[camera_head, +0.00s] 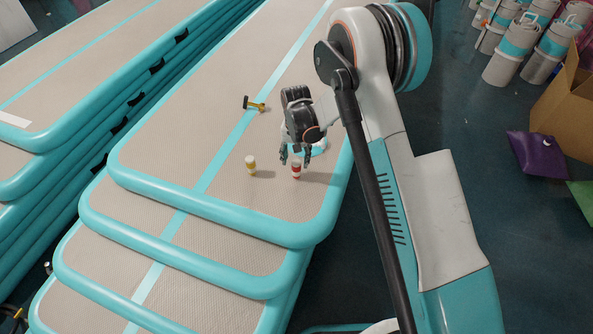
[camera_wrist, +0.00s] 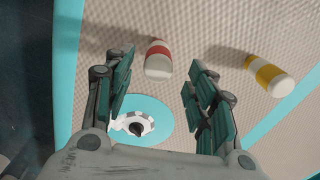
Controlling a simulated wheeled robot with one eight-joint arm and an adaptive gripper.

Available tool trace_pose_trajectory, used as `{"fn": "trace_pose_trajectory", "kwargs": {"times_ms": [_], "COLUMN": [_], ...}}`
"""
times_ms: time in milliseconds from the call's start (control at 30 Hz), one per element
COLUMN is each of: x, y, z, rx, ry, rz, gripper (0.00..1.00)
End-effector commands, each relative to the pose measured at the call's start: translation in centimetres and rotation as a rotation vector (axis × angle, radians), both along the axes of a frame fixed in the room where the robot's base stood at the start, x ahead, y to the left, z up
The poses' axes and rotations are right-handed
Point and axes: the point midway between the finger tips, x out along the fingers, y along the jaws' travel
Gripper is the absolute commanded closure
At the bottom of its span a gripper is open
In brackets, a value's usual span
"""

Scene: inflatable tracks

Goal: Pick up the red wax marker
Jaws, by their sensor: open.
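The red wax marker (camera_head: 296,170) is a short white cylinder with a red band. In the wrist view the red marker (camera_wrist: 158,60) shows between and beyond the two open fingers (camera_wrist: 155,95), apart from both, with nothing held.
A small black and yellow tool (camera_head: 254,104) lies farther back. A round turquoise and white item (camera_wrist: 140,122) lies below the fingers in the wrist view. Stacked tracks rise at left.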

Motion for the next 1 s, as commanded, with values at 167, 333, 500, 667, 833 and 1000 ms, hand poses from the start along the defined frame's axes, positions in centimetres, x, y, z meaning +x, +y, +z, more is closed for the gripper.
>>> {"fn": "trace_pose_trajectory", "kwargs": {"times_ms": [167,333,500,667,833,1000], "x": [0.0,0.0,0.1,0.2,0.2,0.2], "y": [0.0,-0.1,-0.2,-0.3,-0.2,-0.2], "z": [-2.0,-2.6,-4.7,-6.9,-7.4,-7.3], "rx": [0.0,0.0,0.0,0.0,0.0,0.0], "ry": [0.0,0.0,0.0,0.0,0.0,0.0], "rz": [0.0,0.0,0.0,0.0,0.0,0.0], "gripper": [0.49,0.49,0.49,0.49,0.49,0.58]}}
